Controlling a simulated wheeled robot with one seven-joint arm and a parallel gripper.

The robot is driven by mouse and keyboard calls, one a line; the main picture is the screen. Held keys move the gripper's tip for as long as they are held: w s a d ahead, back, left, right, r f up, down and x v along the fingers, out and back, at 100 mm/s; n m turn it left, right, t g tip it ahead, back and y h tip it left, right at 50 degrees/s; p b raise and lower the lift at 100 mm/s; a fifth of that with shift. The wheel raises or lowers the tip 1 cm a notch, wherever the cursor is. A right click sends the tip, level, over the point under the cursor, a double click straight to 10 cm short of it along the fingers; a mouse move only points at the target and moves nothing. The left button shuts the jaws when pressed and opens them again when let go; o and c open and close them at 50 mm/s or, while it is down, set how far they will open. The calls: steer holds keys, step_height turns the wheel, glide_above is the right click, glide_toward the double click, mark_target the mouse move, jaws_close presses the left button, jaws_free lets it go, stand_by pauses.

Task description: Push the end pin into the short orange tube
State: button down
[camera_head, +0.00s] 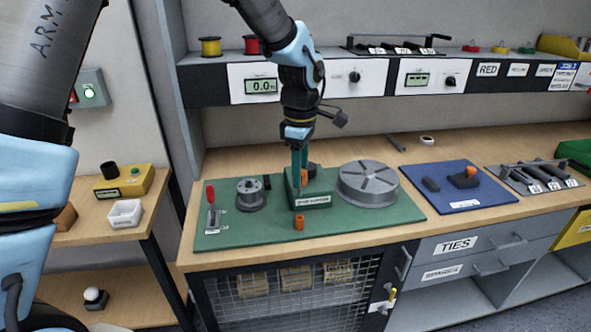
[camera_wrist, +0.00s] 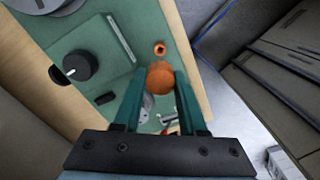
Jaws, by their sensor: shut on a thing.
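My gripper (camera_head: 300,176) points down over the green block in the head view. In the wrist view its two green fingers (camera_wrist: 160,92) are closed on a round orange end pin (camera_wrist: 161,77). The pin's lower part is hidden from the wrist camera. The short orange tube (camera_head: 299,221) stands upright near the front edge of the green board, in front of the block. In the wrist view the tube (camera_wrist: 159,48) shows its dark open top, just beyond the held pin. Pin and tube appear apart; their exact height gap is unclear.
The green board (camera_head: 240,232) also holds a red-handled lever (camera_head: 211,205), a grey spool (camera_head: 250,195), a labelled green block (camera_head: 312,202) and a large grey disc (camera_head: 368,187). A blue mat (camera_head: 440,201) lies right. Board space around the tube is clear.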

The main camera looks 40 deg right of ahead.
mark_target(300, 190)
steer(key=shift+f+b, duration=2.05)
steer(key=shift+f, duration=0.95)
steer(key=shift+f+b, duration=1.4)
steer(key=shift+f, duration=0.75)
steer(key=shift+c, duration=1.9)
jaws_free()
steer(key=shift+r, duration=0.15)
steer(key=shift+r+p, duration=1.85)
steer(key=shift+r, duration=0.6)
